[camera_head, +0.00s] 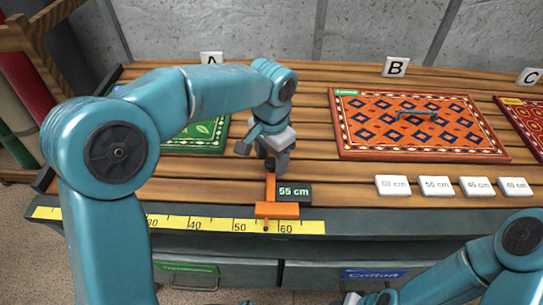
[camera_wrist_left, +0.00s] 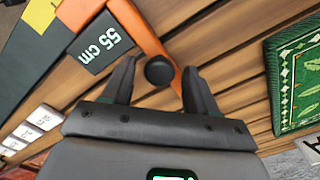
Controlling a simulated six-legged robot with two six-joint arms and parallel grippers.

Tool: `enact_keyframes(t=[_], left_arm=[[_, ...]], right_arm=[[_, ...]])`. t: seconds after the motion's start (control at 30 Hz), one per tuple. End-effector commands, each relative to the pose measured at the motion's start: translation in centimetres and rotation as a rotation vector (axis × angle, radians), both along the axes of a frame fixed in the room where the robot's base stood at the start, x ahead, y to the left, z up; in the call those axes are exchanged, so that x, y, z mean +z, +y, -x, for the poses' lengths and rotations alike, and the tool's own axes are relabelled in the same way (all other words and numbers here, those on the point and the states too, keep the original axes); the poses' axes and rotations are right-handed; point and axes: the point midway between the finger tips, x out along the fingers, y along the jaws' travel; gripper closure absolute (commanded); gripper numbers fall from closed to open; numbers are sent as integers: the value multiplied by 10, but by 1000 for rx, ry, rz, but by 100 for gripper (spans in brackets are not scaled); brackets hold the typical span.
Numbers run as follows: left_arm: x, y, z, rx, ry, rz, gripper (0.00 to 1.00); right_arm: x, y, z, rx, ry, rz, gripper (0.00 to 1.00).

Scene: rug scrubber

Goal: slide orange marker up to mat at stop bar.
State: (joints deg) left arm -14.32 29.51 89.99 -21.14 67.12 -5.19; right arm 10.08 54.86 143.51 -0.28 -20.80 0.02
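The orange marker (camera_head: 277,209) sits across the yellow ruler (camera_head: 180,221) at the table's front edge, its pointer between 50 and 60. Its dark label (camera_head: 294,193) reads 55 cm. My left gripper (camera_head: 271,168) is over the marker's far end. In the left wrist view its two fingers (camera_wrist_left: 160,82) stand apart on either side of the marker's round black knob (camera_wrist_left: 159,70), with gaps visible. I cannot make out a separate stop bar. My right gripper is mostly cut off at the bottom edge.
A green mat (camera_head: 195,138) lies at the left, partly behind my left arm, and a red mat (camera_head: 530,115) at the right. Several white cm tiles (camera_head: 437,186) lie in a row at the front right. Drawers (camera_head: 340,272) are below the table edge.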

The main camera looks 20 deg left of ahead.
Motion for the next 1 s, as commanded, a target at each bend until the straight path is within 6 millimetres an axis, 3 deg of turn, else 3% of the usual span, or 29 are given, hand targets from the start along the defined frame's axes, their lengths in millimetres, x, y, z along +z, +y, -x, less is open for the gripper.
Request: enact_keyframes(t=[0.03,0.1,0.13,0.37,0.7,1.0], left_arm=[[0,0,0,0,0,0,59],[0,0,0,0,0,0,82],[0,0,0,0,0,0,87],[0,11,3,3,0,0,86],[1,87,25,5,0,0,86],[1,101,28,-1,-2,0,86]], right_arm=[[0,0,0,0,0,0,57],[0,0,0,0,0,0,57],[0,0,0,0,0,0,57],[-1,0,0,0,0,0,57],[-1,0,0,0,0,0,57],[-1,0,0,0,0,0,57]])
